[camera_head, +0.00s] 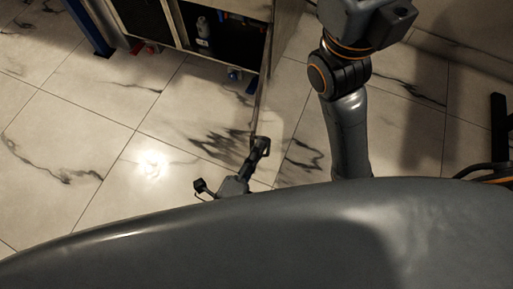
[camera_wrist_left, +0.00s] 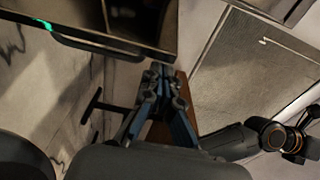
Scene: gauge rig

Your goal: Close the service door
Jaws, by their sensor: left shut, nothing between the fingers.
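In the head view, a thin panel (camera_head: 283,45), apparently the service door, stands out from the cabinet (camera_head: 165,12), which is open at its front. My left gripper (camera_head: 262,146) is shut and empty, close to the panel's lower end. I cannot tell whether they touch. In the left wrist view, the two fingers of my left gripper (camera_wrist_left: 160,72) are together with nothing between them. The door is hard to make out in that view. My right arm (camera_head: 346,110) shows right of the panel, but its gripper is not in view.
The dark compartment (camera_head: 225,35) holds a pale bottle (camera_head: 203,27). A blue post (camera_head: 90,28) stands at upper left. The marble-tiled floor (camera_head: 75,130) is clear at left. In the left wrist view, a dark bar handle (camera_wrist_left: 100,44) crosses near the upper left.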

